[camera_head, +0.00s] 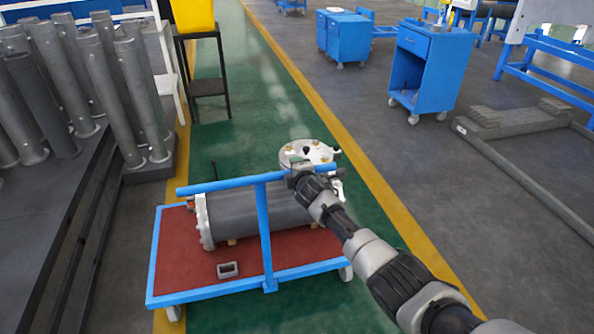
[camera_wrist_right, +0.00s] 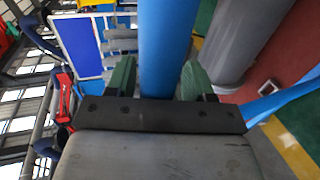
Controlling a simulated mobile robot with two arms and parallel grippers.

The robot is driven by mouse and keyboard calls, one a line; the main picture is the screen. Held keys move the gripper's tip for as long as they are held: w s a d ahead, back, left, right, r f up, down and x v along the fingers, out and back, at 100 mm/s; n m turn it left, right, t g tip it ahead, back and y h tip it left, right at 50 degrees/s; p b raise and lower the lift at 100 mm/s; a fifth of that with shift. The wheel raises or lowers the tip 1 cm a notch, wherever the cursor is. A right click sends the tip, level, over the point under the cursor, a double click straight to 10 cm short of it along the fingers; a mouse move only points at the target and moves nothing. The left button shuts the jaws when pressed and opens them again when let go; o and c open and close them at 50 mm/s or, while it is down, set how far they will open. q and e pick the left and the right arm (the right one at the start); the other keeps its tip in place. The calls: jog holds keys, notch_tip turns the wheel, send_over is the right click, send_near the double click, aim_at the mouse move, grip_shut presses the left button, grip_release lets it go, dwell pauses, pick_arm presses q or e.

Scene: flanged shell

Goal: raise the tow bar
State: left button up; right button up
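The tow bar (camera_head: 263,225) is a blue T-shape on the near edge of the cart. Its stem stands up from that edge, and its crossbar (camera_head: 225,183) passes in front of the grey shell. My right gripper (camera_head: 300,178) is at the right part of the crossbar. In the right wrist view the blue bar (camera_wrist_right: 166,45) runs between the green fingers of my right gripper (camera_wrist_right: 159,75) and fills the gap, so they look closed on it. The crossbar's far right end shows beyond the gripper. My left gripper is not in view.
The cart (camera_head: 190,291) has a red deck and blue frame. It carries the flanged grey shell (camera_head: 245,213) and a small grey block (camera_head: 228,270). Grey pipes (camera_head: 130,95) stand at left. A black stand (camera_head: 208,85) is behind. The green floor lane (camera_head: 300,300) is open at right.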

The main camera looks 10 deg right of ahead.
jog(key=shift+s+r, duration=0.15)
jog(key=shift+s+d+r+p, duration=0.1)
jog(key=shift+s+r+p, duration=0.1)
jog(key=shift+s+p, duration=0.35)
jog(key=p+v, duration=0.2)
jog(key=v, duration=0.7)
jog(key=shift+s, duration=0.25)
jog(key=shift+f, duration=0.1)
